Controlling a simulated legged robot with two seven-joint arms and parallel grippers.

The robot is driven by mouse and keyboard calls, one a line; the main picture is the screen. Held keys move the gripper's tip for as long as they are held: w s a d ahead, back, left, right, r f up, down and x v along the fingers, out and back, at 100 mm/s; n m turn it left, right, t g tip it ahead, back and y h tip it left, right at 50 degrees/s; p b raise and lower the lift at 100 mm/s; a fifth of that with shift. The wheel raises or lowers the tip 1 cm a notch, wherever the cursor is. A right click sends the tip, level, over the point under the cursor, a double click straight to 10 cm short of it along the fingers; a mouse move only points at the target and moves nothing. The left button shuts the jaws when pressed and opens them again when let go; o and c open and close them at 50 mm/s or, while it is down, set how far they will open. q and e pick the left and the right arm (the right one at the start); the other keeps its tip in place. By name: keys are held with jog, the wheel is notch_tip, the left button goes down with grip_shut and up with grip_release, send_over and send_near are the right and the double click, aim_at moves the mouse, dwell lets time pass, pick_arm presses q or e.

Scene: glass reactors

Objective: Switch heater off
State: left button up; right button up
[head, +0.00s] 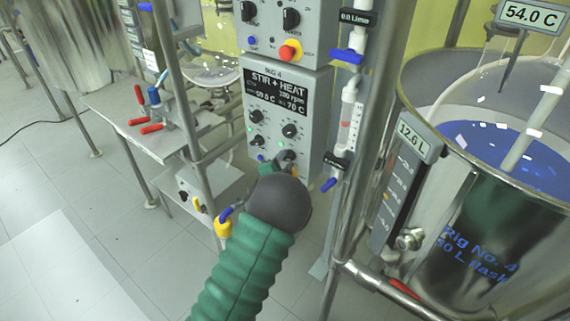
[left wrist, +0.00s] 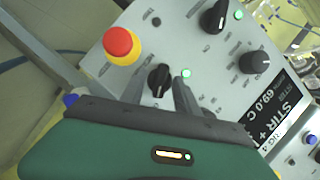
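The grey control box (head: 270,110) marked STIR + HEAT stands in the middle of the head view, its display reading 69.0 C and 70 C. Several black knobs are on its face. A green light (left wrist: 186,73) glows beside that knob. My right gripper is not in view.
A red button on a yellow base (left wrist: 120,44) sits close to the gripped area. A steel post (head: 350,200) and the glass reactor (head: 480,210) with blue liquid stand at right. Floor at lower left is clear.

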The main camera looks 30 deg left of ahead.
pick_arm(q)
grip_shut()
dwell(0.3)
jog(key=shift+r+n+p, duration=0.15)
jog(key=shift+n+p, duration=0.35)
jog(key=shift+p, duration=0.4)
jog(key=n+h+p, duration=0.1)
jog(key=n+p, duration=0.1)
jog(key=p, duration=0.1)
jog(key=n+g+h+p, duration=0.1)
jog(key=n+p, duration=0.1)
jog(key=p, duration=0.1)
jog(key=n+h+p, duration=0.2)
jog(key=p, duration=0.1)
jog(key=shift+a+r+g, duration=0.15)
jog(key=shift+a+g, duration=0.15)
jog(key=shift+n+h+p, duration=0.6)
jog(key=shift+n+p, duration=0.2)
jog(key=shift+p, duration=0.4)
grip_release()
jog(key=shift+a, duration=0.1)
